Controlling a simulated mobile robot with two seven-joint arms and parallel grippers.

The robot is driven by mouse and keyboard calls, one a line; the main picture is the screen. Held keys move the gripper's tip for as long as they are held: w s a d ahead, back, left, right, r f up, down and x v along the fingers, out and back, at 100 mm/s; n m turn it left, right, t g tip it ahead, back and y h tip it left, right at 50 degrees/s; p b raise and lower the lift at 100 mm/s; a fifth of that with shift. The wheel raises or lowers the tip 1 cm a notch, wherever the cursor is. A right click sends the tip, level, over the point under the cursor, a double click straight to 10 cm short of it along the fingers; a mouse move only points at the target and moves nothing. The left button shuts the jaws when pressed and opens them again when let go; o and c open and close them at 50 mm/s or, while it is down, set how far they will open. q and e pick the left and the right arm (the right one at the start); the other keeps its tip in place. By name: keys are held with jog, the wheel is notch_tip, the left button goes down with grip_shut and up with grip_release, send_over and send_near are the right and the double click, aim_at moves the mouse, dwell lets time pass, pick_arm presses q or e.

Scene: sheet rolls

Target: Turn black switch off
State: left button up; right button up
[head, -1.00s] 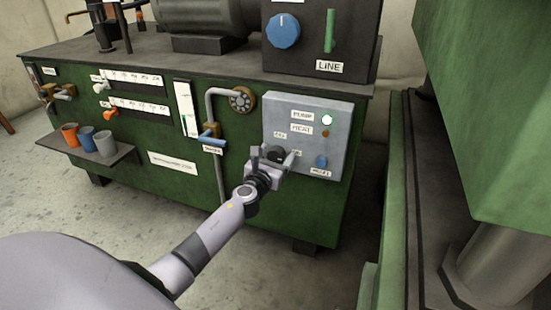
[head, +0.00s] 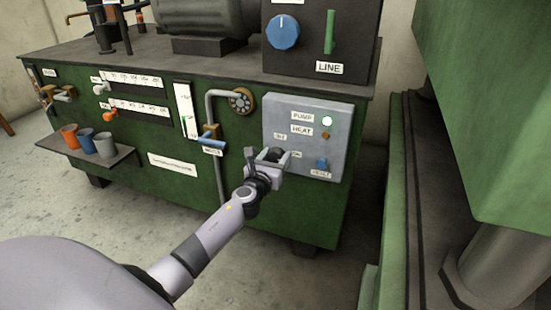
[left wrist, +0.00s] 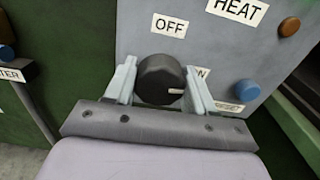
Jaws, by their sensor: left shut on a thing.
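The black switch (left wrist: 160,80) is a round knob on the grey control panel (head: 335,115). In the left wrist view its white mark points right, toward the partly hidden ON label (left wrist: 204,73). The OFF label (left wrist: 169,27) is above the knob. My left gripper (left wrist: 157,82) is shut on the black switch, with one finger on each side of it. In the head view my left gripper (head: 269,158) is at the lower left of the panel, and its fingers partly hide the knob. My right gripper is not in view.
On the panel are a lit PUMP lamp (head: 327,121), an orange HEAT lamp (head: 326,136) and a blue reset button (head: 322,164), right of my gripper. A pipe with a blue-handled valve (head: 211,140) is to the left. A large green machine (head: 490,110) stands at the right.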

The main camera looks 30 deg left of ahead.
pick_arm(q)
jog(key=n, duration=0.2)
jog(key=shift+f+n, duration=0.1)
jog(key=shift+n, duration=0.2)
jog(key=n+b, duration=0.1)
jog(key=n, duration=0.2)
jog(key=shift+n, duration=1.3)
jog(key=shift+n+b, duration=0.3)
jog(key=shift+n, duration=0.5)
jog(key=n, duration=0.2)
jog(key=shift+n, duration=2)
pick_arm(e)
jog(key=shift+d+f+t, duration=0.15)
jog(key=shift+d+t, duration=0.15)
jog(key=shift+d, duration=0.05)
pick_arm(q)
jog(key=shift+f, duration=0.1)
